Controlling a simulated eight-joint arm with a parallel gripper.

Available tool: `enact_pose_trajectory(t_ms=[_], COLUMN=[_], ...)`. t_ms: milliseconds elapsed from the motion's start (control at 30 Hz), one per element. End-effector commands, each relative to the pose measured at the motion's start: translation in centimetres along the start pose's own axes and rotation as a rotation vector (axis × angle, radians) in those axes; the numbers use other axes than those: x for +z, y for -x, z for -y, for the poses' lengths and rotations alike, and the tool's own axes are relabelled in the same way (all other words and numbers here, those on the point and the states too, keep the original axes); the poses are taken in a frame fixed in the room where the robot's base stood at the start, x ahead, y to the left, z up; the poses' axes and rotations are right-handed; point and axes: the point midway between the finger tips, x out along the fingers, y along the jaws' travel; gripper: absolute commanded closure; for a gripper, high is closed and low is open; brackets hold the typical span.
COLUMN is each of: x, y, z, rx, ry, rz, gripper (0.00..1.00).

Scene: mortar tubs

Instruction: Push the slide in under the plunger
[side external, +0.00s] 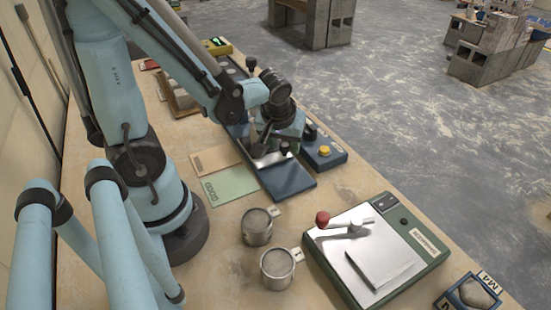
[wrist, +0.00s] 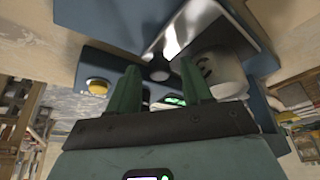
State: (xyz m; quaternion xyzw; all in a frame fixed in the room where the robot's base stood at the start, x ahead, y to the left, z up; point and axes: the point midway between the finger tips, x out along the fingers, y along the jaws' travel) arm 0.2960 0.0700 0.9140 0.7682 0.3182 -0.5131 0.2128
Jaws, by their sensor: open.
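The slide, a shiny metal plate (side external: 270,160), lies on the long blue base (side external: 288,182) in the side view, partly hidden by my gripper (side external: 262,146). It also shows as a bright plate (wrist: 205,25) in the wrist view. A dark round knob (side external: 285,147) stands at the slide; it appears in the wrist view (wrist: 158,70) between my fingertips. My gripper (wrist: 160,68) is open, with green fingers on either side of the knob's line of sight; contact cannot be told. A pale cylinder with dark marks (wrist: 222,72) is beside the right finger. I cannot make out the plunger clearly.
A blue box with a yellow button (side external: 325,151) sits right of the base. Green and tan cards (side external: 229,184) lie left. Two metal tubs (side external: 257,227) and a green-framed device with a red-knobbed lever (side external: 375,250) stand nearer the camera. Bare tabletop separates them.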

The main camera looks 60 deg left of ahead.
Motion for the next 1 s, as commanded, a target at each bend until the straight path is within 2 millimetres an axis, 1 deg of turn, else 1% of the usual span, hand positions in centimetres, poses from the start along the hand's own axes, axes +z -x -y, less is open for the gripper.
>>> enact_pose_trajectory(t_ms=[67,100,267,400,700,1000], x=[0.0,0.0,0.0,0.0,-0.1,-2.3], y=[0.0,0.0,0.0,0.0,0.0,-0.9], z=[0.0,0.0,0.0,0.0,0.2,2.5], rx=[0.0,0.0,0.0,0.0,-0.001,-0.001], ry=[0.0,0.0,0.0,0.0,0.001,0.005], rz=[0.0,0.0,0.0,0.0,0.0,0.001], gripper=[0.51,0.54,0.78,1.0,1.0,1.0])
